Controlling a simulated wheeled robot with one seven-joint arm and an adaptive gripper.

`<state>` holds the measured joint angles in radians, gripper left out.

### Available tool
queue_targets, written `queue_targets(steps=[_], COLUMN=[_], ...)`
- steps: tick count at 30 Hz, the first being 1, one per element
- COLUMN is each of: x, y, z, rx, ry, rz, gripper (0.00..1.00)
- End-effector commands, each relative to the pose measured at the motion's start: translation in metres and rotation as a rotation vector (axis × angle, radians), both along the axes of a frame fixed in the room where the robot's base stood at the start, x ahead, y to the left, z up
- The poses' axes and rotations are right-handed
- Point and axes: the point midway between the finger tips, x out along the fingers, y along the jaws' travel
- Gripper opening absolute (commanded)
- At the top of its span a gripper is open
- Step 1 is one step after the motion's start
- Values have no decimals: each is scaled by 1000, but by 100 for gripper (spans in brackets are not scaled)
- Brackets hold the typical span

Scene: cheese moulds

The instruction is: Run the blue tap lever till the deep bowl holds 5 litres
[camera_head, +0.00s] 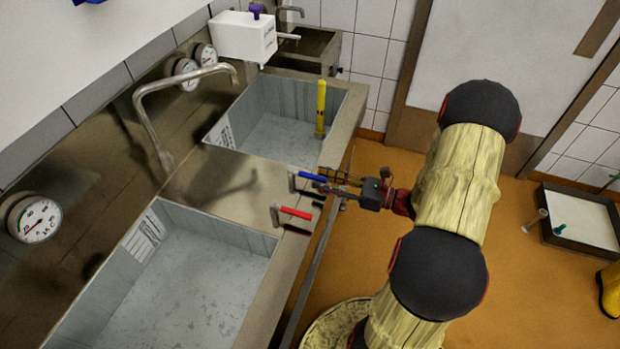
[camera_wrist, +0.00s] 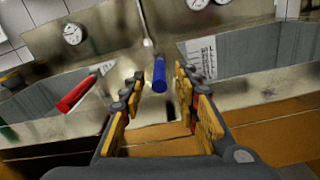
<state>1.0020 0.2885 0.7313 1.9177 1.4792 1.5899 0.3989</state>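The blue tap lever (camera_head: 312,177) stands at the counter's front edge, beside a red lever (camera_head: 295,212). In the wrist view the blue lever (camera_wrist: 159,76) shows between the tips of my gripper (camera_wrist: 158,88), with gaps to both fingers. My gripper (camera_head: 338,188) is open, just in front of the lever. A far basin (camera_head: 337,108) and a near basin (camera_head: 262,246) are sunk in the counter; I cannot tell which is the deep bowl. The bent spout (camera_head: 150,118) has its end towards the far basin. No water stream shows, and I cannot tell any water level.
A yellow upright stick (camera_head: 321,106) stands in the far basin. Dials (camera_head: 36,218) sit on the wall panel. A white box (camera_head: 243,37) is beyond the far basin. A tray (camera_head: 585,218) stands on the floor at right. Orange floor is open in front of the counter.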

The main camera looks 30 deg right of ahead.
Motion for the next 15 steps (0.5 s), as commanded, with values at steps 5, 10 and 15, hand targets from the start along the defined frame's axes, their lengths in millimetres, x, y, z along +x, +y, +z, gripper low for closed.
queue_targets(steps=[5, 10, 15], x=[20, 30, 32], y=[17, 24, 26], z=[-1, -1, 0], rx=[0, 0, 1], ry=[0, 1, 1], rz=[3, 1, 0], gripper=[32, 32, 32])
